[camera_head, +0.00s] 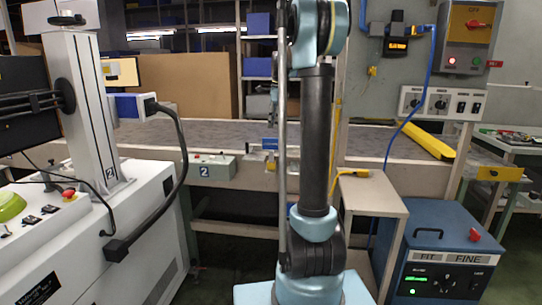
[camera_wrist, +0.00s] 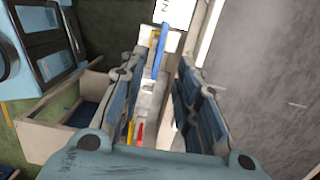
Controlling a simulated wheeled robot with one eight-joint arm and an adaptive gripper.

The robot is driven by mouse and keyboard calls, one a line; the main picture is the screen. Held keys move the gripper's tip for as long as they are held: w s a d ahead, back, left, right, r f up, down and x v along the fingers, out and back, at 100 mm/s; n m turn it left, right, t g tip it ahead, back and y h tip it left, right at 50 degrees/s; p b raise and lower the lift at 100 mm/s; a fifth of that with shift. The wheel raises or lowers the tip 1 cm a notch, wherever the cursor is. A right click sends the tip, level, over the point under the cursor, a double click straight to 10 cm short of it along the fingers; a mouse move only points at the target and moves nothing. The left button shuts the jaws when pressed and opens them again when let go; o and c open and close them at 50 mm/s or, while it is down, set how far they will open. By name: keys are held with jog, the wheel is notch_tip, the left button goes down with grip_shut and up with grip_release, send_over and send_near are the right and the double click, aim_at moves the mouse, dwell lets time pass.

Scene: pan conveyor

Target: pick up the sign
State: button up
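I cannot tell for certain which thing is the sign. In the wrist view, a white plate with a dark mark (camera_wrist: 174,10) shows at the top, beyond the fingertips. A long yellow piece (camera_head: 428,140) lies on the conveyor at the right in the head view. My gripper (camera_wrist: 168,85) shows in the wrist view with its two fingers apart and no object clearly held. Blue, yellow and red parts show through the gap, seemingly below the fingers.
The conveyor (camera_head: 240,133) runs across behind my arm. Small blue and yellow items (camera_head: 270,146) sit at its front edge beside a grey-green box marked 2 (camera_head: 211,168). A wooden stand (camera_head: 372,192) and a blue machine (camera_head: 438,245) stand right; a white machine (camera_head: 95,245) stands left.

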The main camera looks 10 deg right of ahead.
aim_at(271, 149)
jog(key=shift+w+a+f, duration=0.1)
jog(key=shift+a+f, duration=0.1)
jog(key=shift+f, duration=1.45)
jog(key=shift+a+f, duration=0.2)
jog(key=shift+f, duration=1.45)
jog(key=shift+w+a+f, duration=0.1)
jog(key=shift+a+f, duration=0.1)
jog(key=shift+f, duration=1.45)
jog(key=shift+f, duration=0.25)
grip_shut()
